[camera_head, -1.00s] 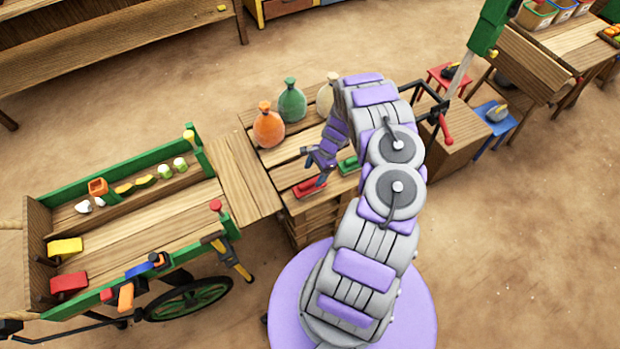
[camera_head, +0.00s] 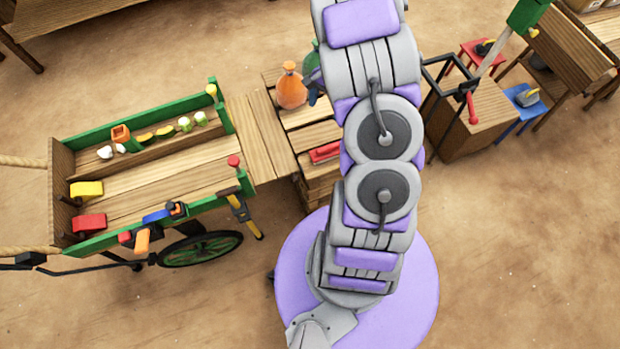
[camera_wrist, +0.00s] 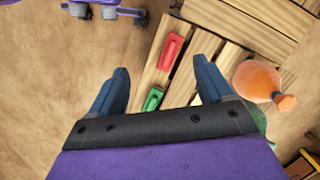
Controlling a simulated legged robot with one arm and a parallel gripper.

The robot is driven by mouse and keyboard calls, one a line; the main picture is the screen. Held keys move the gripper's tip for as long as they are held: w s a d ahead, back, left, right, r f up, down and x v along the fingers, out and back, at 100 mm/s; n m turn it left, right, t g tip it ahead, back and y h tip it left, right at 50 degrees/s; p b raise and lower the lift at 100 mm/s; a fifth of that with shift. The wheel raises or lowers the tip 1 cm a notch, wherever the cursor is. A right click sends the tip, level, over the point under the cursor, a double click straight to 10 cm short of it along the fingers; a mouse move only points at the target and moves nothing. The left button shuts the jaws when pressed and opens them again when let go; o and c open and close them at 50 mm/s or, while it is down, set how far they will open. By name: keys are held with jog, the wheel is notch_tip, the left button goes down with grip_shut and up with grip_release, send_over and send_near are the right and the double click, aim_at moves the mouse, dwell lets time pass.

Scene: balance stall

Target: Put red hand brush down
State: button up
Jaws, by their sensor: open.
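The red hand brush (camera_head: 325,152) lies on the slatted wooden stand, near its front left edge. In the wrist view the red brush (camera_wrist: 172,51) lies on the slats, beyond and between my fingertips. My gripper (camera_wrist: 161,66) is open and empty, apart from the brush, with its two blue fingers spread. A green brush (camera_wrist: 153,98) shows between the fingers in the wrist view, lying on the stand close to the red one.
An orange bottle (camera_head: 291,86) stands on the stand behind the red brush; it also shows in the wrist view (camera_wrist: 256,80). A green-sided cart (camera_head: 150,180) with several items is at left. A wooden box (camera_head: 480,120) with a black frame is at right.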

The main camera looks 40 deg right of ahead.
jog(key=s+a+r+n+h, duration=0.1)
jog(key=s+a+r+n, duration=0.3)
jog(key=a+r, duration=0.6)
jog(key=s+a+r+n, duration=0.5)
jog(key=s+a+r, duration=0.1)
jog(key=s, duration=0.4)
jog(key=s+a+r+n+h, duration=0.1)
jog(key=s+a+r+n, duration=0.4)
jog(key=s, duration=0.6)
jog(key=shift+s+a+r+n+g+h, duration=0.25)
jog(key=shift+a+r, duration=0.45)
jog(key=shift+a, duration=0.5)
